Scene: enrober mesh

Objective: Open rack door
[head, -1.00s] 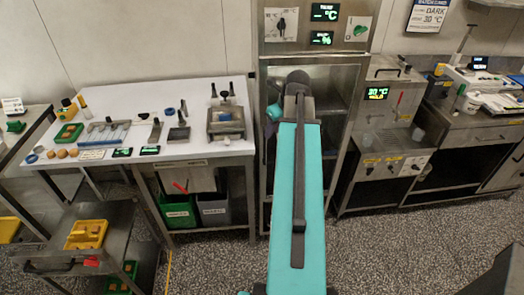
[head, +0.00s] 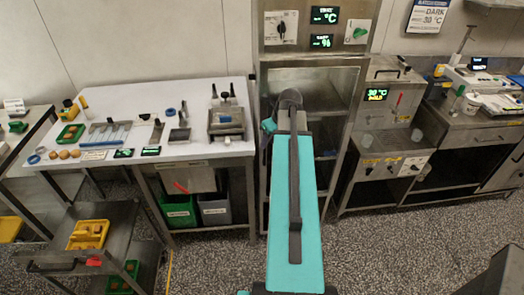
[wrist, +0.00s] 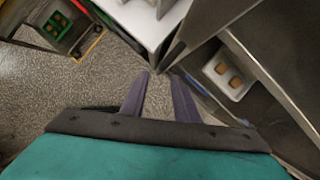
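The steel rack cabinet (head: 360,100) stands at the centre of the head view, below a panel with knobs and displays. Shelves show inside its front frame. I cannot tell whether clear glass covers the front or how far the door stands from the frame. My teal arm reaches up in front of the cabinet and hides much of its middle. My gripper (wrist: 158,77) shows in the wrist view with two dark fingers apart and nothing between them. Its fingertips are near the steel edges at the cabinet's left side; I see no clear contact. The door handle cannot be made out.
A white-topped worktable (head: 190,90) with tools stands close to the left of the cabinet. A steel machine (head: 388,135) stands to the right. Speckled floor is free in front.

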